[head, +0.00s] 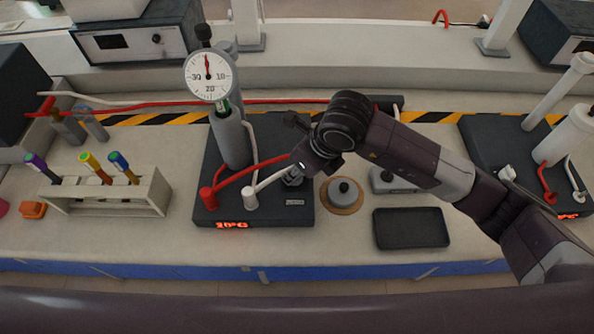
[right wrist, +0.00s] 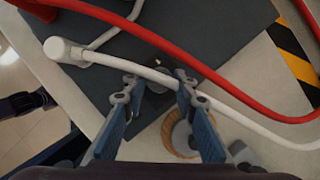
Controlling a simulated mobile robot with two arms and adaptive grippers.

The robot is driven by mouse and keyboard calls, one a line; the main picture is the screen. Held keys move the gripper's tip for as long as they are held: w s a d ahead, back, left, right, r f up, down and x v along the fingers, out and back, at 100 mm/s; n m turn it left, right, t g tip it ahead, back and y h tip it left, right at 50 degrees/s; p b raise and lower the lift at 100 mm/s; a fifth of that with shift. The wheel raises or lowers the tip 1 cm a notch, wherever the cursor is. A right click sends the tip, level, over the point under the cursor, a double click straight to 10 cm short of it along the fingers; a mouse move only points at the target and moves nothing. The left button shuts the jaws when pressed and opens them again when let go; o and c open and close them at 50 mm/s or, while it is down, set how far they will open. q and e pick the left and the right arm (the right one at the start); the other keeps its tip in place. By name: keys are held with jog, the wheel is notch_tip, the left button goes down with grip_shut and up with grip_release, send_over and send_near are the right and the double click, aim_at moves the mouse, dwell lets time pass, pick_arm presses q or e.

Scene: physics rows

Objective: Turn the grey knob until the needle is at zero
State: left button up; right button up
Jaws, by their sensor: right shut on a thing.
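The round white dial (head: 208,76) stands on top of a grey cylinder on a dark base plate (head: 262,212). Its red needle points almost straight up, between the 30 and the 10; no number is readable at the top. The grey knob (head: 294,179) is at the right of the base plate, mostly hidden by my right gripper (head: 301,174). In the right wrist view, my right gripper (right wrist: 157,88) has its two fingers on either side of the knob (right wrist: 158,86), closed on it. A white hose crosses in front of the knob there. My left gripper is out of view.
Red (head: 238,178) and white (head: 268,181) hoses run close to the knob. A grey weight on a wooden disc (head: 343,208) and a black tray (head: 411,241) lie to the right. A tube rack (head: 110,204) stands left. Bare bench lies in front.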

jog(key=shift+r+m, duration=0.1)
jog(key=shift+m, duration=0.2)
jog(key=o, duration=1.2)
jog(key=shift+c, duration=0.2)
jog(key=v, duration=1.2)
jog(key=shift+s+a, duration=0.1)
